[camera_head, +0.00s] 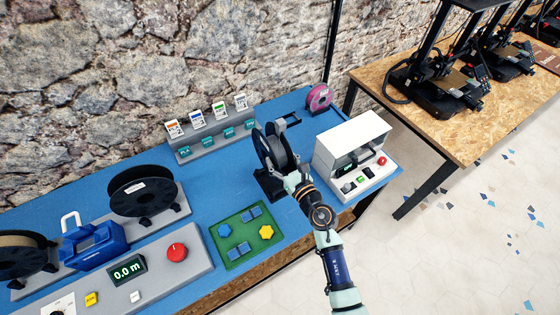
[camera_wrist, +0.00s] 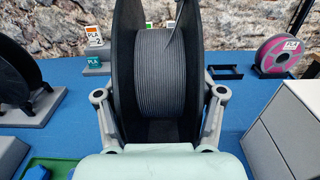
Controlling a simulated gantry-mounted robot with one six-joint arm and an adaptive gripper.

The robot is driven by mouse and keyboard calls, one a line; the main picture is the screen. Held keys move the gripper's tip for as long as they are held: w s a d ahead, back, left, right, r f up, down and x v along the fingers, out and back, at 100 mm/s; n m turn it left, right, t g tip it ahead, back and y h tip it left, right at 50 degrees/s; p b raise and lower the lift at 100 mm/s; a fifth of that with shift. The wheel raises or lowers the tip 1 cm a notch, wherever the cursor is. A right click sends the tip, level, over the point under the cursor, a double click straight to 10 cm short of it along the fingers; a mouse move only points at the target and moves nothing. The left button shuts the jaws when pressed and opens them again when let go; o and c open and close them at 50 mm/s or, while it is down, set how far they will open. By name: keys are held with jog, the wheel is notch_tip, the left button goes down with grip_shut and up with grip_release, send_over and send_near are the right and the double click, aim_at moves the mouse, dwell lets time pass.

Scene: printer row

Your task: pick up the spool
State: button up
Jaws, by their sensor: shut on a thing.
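The spool (camera_head: 262,146) is a large black-flanged reel wound with grey filament. It stands upright over the blue table in the head view. In the wrist view the spool (camera_wrist: 156,75) fills the middle, its filament facing me. My gripper (camera_head: 284,172) is shut on it, and in the wrist view the gripper's two fingers (camera_wrist: 158,105) press on the outer faces of the flanges. A black base (camera_head: 268,187) shows below the spool; I cannot tell whether they touch. The spool's far side is hidden.
A white box with buttons (camera_head: 352,145) stands close right of my gripper. A green tray (camera_head: 228,256) lies in front left. A pink spool (camera_head: 320,98) stands at the back right. A grey card rack (camera_head: 214,139) is behind; another black spool (camera_head: 142,191) is left.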

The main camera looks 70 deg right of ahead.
notch_tip(320, 180, up, 14)
jog(key=p, duration=0.7)
jog(key=shift+f, duration=0.1)
